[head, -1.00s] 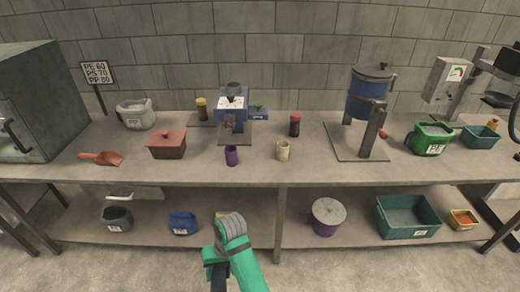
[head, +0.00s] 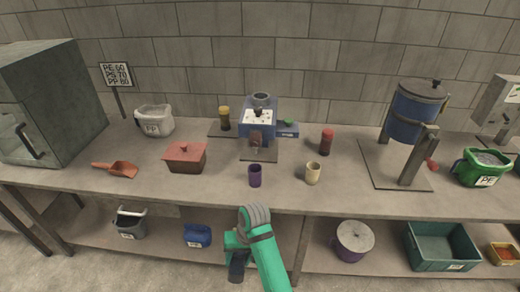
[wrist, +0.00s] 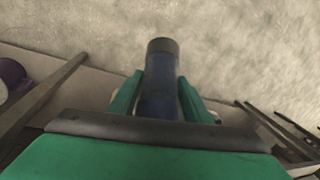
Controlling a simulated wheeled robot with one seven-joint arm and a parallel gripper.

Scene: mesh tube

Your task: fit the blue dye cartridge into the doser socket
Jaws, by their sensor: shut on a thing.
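The blue dye cartridge, a dark blue cylinder with a dark grey end, is between my gripper's green fingers in the wrist view (wrist: 160,90). My gripper (wrist: 160,108) is shut on it. In the head view my gripper (head: 240,246) is low, in front of the bench's front edge, and the cartridge shows only as a small dark shape below it. The doser (head: 258,128) is the blue machine with a white front panel at the back of the bench. A round grey ring, which looks like the socket (head: 262,98), sits on its top. The gripper is well apart from the doser.
On the bench, a purple cup (head: 255,176) and a cream cup (head: 313,174) stand before the doser. A yellow-topped cartridge (head: 224,118) and a red-topped one (head: 327,141) flank it.

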